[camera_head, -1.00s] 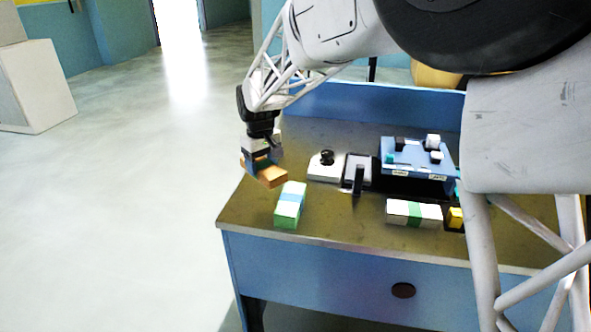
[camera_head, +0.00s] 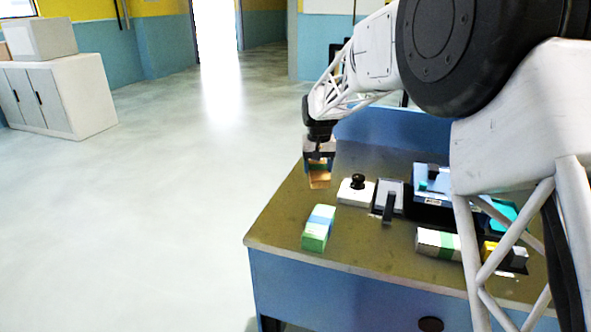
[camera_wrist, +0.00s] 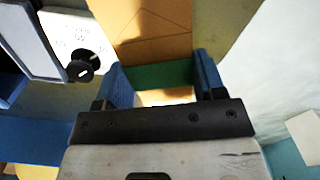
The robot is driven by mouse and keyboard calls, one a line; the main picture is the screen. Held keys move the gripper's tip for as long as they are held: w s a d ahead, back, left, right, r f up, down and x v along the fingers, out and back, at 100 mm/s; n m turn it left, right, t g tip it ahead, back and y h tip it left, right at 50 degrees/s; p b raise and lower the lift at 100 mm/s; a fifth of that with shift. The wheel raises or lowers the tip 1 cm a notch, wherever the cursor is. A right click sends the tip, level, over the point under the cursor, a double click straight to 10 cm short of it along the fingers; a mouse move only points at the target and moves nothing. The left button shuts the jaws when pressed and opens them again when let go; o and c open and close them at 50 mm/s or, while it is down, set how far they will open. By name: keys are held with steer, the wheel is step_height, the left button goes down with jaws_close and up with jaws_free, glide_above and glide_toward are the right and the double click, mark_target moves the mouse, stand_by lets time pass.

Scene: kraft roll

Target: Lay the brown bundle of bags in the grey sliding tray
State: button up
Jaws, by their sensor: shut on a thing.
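My gripper (camera_head: 319,158) is shut on the brown bundle (camera_head: 319,181) and holds it over the table's left part, near the far left edge. In the wrist view the brown bundle (camera_wrist: 150,28) extends away from my gripper (camera_wrist: 163,78), its green band between the two blue fingers. I cannot tell for sure which thing is the grey sliding tray. A flat grey piece (camera_head: 389,190) with a black upright handle (camera_head: 389,208) stands right of the bundle and may be it.
A white box with a black knob (camera_head: 357,187) stands just right of the bundle. A pale bundle with a green band (camera_head: 434,242) lies front right. A blue unit (camera_head: 431,193) is partly hidden by my arm.

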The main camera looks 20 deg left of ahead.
steer(key=w+d+m, duration=0.2)
steer(key=w+d, duration=0.2)
steer(key=d, duration=0.7)
steer(key=w+d+f+m, duration=0.1)
steer(key=w+d, duration=0.4)
steer(key=d, duration=0.7)
steer(key=shift+m, duration=0.7)
steer(key=shift+f, duration=0.25)
steer(key=shift+f, duration=2.5)
steer(key=shift+f, duration=0.2)
steer(key=o, duration=1)
